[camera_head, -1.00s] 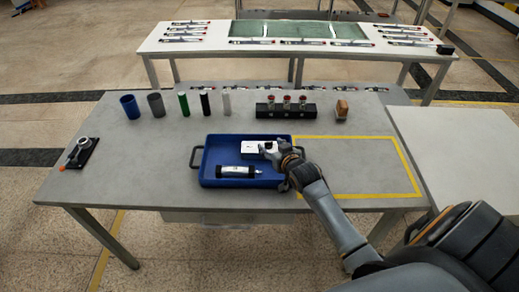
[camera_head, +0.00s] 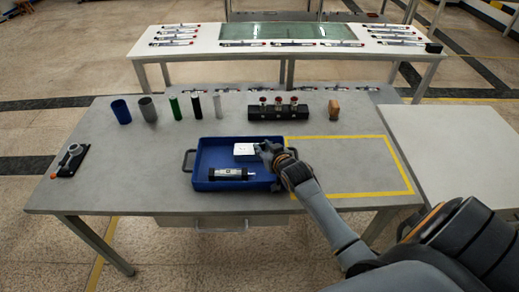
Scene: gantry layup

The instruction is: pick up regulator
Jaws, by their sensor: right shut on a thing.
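A white boxy part (camera_head: 244,149), which may be the regulator, is at the back of the blue tray (camera_head: 205,149) on the grey table. My right gripper (camera_head: 262,148) comes in from the right over the tray's right side and is shut on the right end of the white part. The fingers partly hide that end. I cannot tell whether the part is clear of the tray floor. A dark cylinder with a silver rod (camera_head: 230,174) lies at the tray's front. My left gripper is not in view.
Behind the tray stand a blue cup (camera_head: 121,112), a grey cup (camera_head: 148,109), several slim cylinders, a black rack (camera_head: 280,111) and a brown block (camera_head: 334,109). A device on a black plate (camera_head: 72,160) lies left. The yellow-outlined area (camera_head: 345,166) is clear.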

